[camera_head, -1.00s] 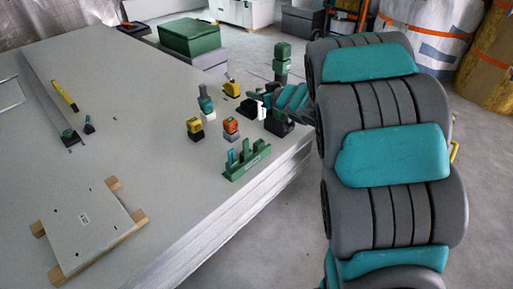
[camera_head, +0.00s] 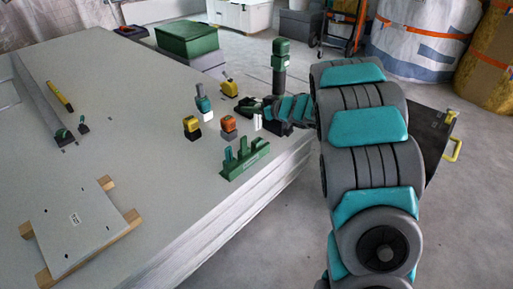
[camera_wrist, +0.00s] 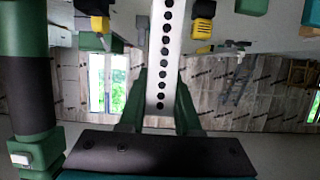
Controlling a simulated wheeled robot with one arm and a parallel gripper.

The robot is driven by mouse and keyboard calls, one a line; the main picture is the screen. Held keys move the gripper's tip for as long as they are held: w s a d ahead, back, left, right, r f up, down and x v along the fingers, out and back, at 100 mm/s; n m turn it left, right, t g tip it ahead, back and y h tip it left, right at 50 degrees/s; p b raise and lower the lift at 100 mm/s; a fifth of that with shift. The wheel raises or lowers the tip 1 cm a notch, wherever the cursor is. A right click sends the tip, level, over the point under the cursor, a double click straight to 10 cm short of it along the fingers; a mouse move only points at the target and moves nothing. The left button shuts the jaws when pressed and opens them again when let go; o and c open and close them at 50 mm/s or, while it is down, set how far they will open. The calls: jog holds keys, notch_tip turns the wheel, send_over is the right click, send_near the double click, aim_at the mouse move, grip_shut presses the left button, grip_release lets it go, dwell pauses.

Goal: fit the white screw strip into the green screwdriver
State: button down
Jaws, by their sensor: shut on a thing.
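The white screw strip (camera_wrist: 168,45), with a row of dark holes, stands between the two green fingers of my gripper (camera_wrist: 160,100) in the wrist view. My gripper is shut on it, and its upper end runs out of that view. In the head view only a small white piece of the strip (camera_head: 257,122) shows beside my gripper (camera_head: 266,112). The green screwdriver (camera_head: 280,55) stands upright with a dark middle, just behind my gripper. In the wrist view it is a tall green and black body (camera_wrist: 33,75) at the left, apart from the strip.
Small yellow, orange and teal blocks (camera_head: 228,127) stand on the grey panel stack (camera_head: 130,120) left of my gripper. A green slotted rack (camera_head: 245,160) stands near the stack's edge. A panel on wooden blocks (camera_head: 75,222) lies at front left. Open floor is at right.

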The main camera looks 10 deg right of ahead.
jog(key=shift+f+b, duration=0.5)
jog(key=shift+f, duration=4.15)
jog(key=shift+f, duration=0.3)
jog(key=c, duration=0.6)
grip_release()
jog(key=shift+b, duration=0.5)
jog(key=shift+s+d+r, duration=0.15)
jog(key=p+v, duration=0.1)
jog(key=v, duration=0.6)
jog(key=shift+s+d+f, duration=0.25)
jog(key=shift+d, duration=0.05)
